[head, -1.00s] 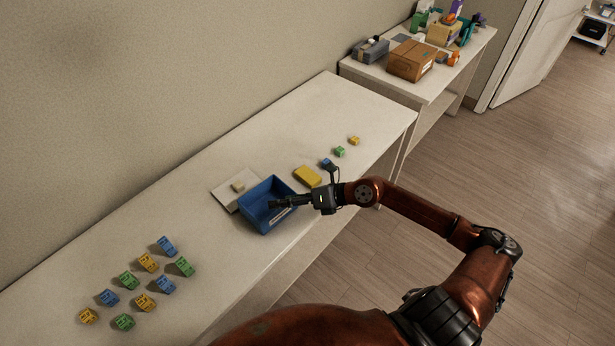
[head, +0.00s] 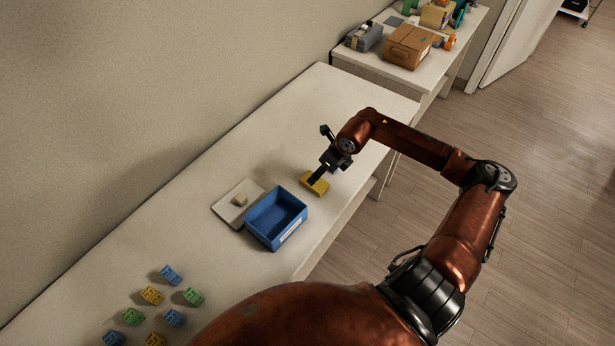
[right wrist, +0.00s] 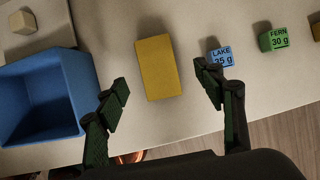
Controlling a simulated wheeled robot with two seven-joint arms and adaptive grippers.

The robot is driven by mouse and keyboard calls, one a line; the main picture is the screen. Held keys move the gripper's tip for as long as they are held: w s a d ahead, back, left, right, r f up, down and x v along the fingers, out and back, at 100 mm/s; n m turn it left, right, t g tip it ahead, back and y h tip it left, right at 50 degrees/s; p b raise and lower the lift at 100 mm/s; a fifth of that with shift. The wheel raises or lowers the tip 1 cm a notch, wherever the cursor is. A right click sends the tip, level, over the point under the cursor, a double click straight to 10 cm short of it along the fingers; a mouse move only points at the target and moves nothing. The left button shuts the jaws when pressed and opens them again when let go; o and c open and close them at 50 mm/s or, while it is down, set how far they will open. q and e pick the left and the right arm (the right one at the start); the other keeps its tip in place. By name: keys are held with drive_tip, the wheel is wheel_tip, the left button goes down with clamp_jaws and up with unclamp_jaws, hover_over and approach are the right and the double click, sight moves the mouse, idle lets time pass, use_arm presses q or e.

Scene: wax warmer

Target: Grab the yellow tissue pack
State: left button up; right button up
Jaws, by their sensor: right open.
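The yellow tissue pack (head: 318,184) lies flat on the white table, just right of the blue bin (head: 277,219) in the head view. In the right wrist view the pack (right wrist: 158,67) is a plain yellow block between and ahead of my fingers. My right gripper (head: 316,179) is over the pack, pointing down, and partly covers it. In the right wrist view the right gripper (right wrist: 166,95) is open and empty, with one finger on each side of the pack. My left gripper is not in view.
The blue bin (right wrist: 40,95) stands close to the left finger. A blue LAKE cube (right wrist: 220,57) sits close beyond the right finger, with a green FERN cube (right wrist: 273,39) farther right. A pale board (head: 226,208) holds a small block. Several cubes lie at front left.

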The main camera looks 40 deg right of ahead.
sight(318, 183)
drive_tip(key=shift+w+a+f, duration=0.1)
drive_tip(key=shift+w+f, duration=0.1)
drive_tip(key=shift+f, duration=0.25)
drive_tip(key=shift+w+a+f+p, duration=0.1)
drive_tip(key=shift+f+p, duration=0.05)
drive_tip(key=shift+f, duration=0.45)
drive_tip(key=shift+a+f+p, duration=0.1)
drive_tip(key=shift+f+p, duration=0.05)
drive_tip(key=shift+f, duration=0.45)
drive_tip(key=x, duration=0.2)
drive_tip(key=shift+w+f, duration=0.1)
drive_tip(key=shift+f, duration=0.2)
drive_tip(key=shift+w+a+f, duration=0.1)
drive_tip(key=shift+w+f, duration=0.05)
drive_tip(key=shift+f, duration=0.45)
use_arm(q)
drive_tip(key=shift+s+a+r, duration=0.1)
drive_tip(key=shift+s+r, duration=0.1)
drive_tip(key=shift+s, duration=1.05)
use_arm(e)
drive_tip(key=shift+f, duration=0.2)
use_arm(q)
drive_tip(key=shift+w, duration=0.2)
use_arm(e)
drive_tip(key=shift+c, duration=0.2)
